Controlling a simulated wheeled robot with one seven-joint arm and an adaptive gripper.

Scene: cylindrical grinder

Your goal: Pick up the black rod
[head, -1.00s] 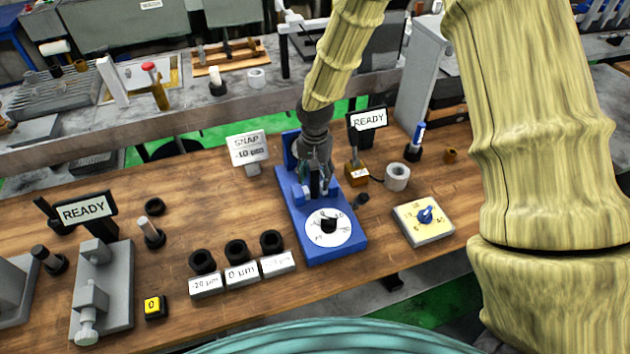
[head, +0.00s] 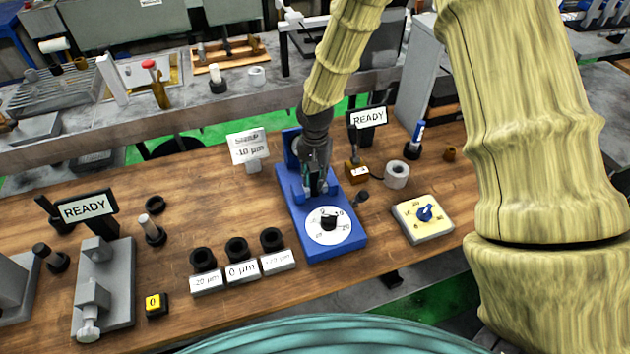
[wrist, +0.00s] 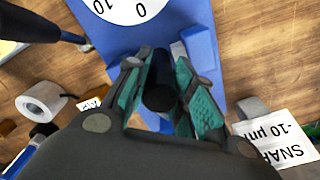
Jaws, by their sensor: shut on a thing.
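The black rod (wrist: 160,82) stands between my gripper's teal finger pads in the wrist view, seen nearly end-on. My gripper (wrist: 160,98) is shut on it. In the head view my gripper (head: 316,188) points down over the blue fixture (head: 345,244), behind its white dial (head: 320,233). The rod is mostly hidden by the fingers there, and I cannot tell whether its lower end touches the fixture. The blue fixture also shows under the fingers in the wrist view (wrist: 203,20).
Three black rings on labelled blocks (head: 241,271) stand left of the fixture. A SNAP sign (head: 249,148) stands behind left, a READY sign (head: 367,118) behind right. A grey roll (head: 396,174) and a knob box (head: 424,218) are to the right.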

